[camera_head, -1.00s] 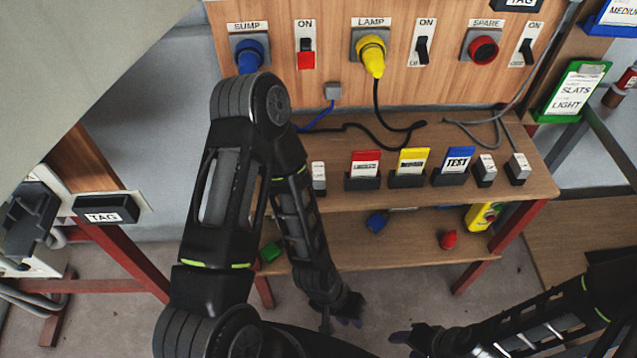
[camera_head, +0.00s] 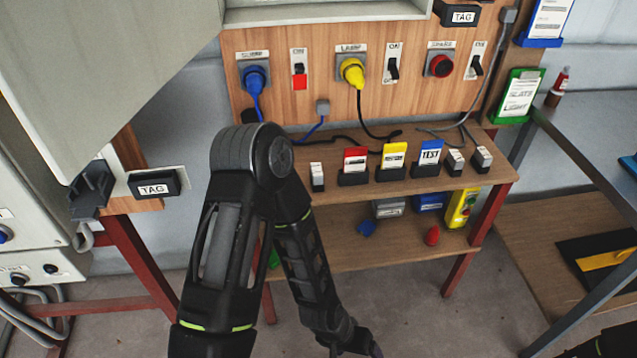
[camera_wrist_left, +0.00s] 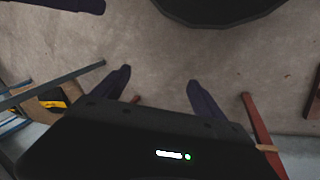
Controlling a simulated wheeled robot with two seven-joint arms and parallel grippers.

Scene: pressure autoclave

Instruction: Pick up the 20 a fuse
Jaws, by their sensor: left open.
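Small white-topped blocks stand on the bench's upper shelf in the head view: a left block (camera_head: 317,176), a right block (camera_head: 454,162) and a far right block (camera_head: 482,158). Their markings are too small to read, so I cannot tell whether one is the 20 A fuse. My left gripper hangs low in front of the bench, largely cut off by the head view's bottom edge. In the left wrist view my left gripper (camera_wrist_left: 160,92) is open and empty above bare floor. A dark purple finger-like piece (camera_wrist_left: 60,5) at the top left may be my right gripper.
Red (camera_head: 355,160), yellow (camera_head: 394,156) and blue TEST (camera_head: 430,153) cards stand in holders between the blocks. Cables lie behind them. The lower shelf (camera_head: 350,252) holds a red cone-like piece (camera_head: 432,236) and a yellow box (camera_head: 461,208). A grey-framed table stands right.

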